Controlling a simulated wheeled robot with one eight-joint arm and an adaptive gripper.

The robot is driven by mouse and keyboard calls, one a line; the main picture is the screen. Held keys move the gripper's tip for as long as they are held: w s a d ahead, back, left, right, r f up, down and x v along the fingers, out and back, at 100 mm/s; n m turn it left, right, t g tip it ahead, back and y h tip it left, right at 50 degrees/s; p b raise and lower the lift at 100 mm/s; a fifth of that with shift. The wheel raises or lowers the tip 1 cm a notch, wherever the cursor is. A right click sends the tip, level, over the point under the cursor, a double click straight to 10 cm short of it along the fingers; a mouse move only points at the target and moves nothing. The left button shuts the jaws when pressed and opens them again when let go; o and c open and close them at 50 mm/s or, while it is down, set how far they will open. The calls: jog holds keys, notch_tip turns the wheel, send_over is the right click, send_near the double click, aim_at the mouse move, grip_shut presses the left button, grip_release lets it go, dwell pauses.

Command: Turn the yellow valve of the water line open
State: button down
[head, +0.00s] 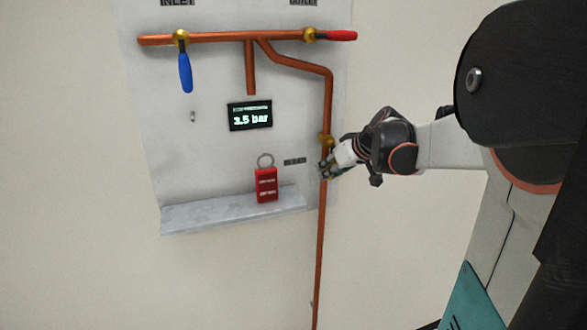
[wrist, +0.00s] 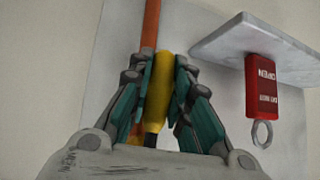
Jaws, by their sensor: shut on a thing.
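The yellow valve handle (wrist: 160,85) shows between the fingers of my gripper (wrist: 158,88) in the wrist view, with a finger on each side of it. My gripper is shut on it. The handle looks roughly in line with the copper pipe (wrist: 151,22) behind it. In the head view my gripper (head: 326,168) sits just below a brass valve body (head: 325,140) on the vertical copper pipe (head: 319,240). The handle is mostly hidden by the fingers there.
A blue-handled valve (head: 185,72) hangs down and a red-handled valve (head: 340,36) points right on the upper pipe. A display (head: 250,115) reads 3.5 bar.

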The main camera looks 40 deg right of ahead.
jog(key=shift+s+d+h, duration=0.1)
jog(key=shift+d+h, duration=0.2)
jog(key=shift+h, duration=0.1)
jog(key=shift+n, duration=0.3)
jog(key=c, duration=1.5)
grip_release()
jog(key=shift+d, duration=0.1)
jog(key=shift+o, duration=0.2)
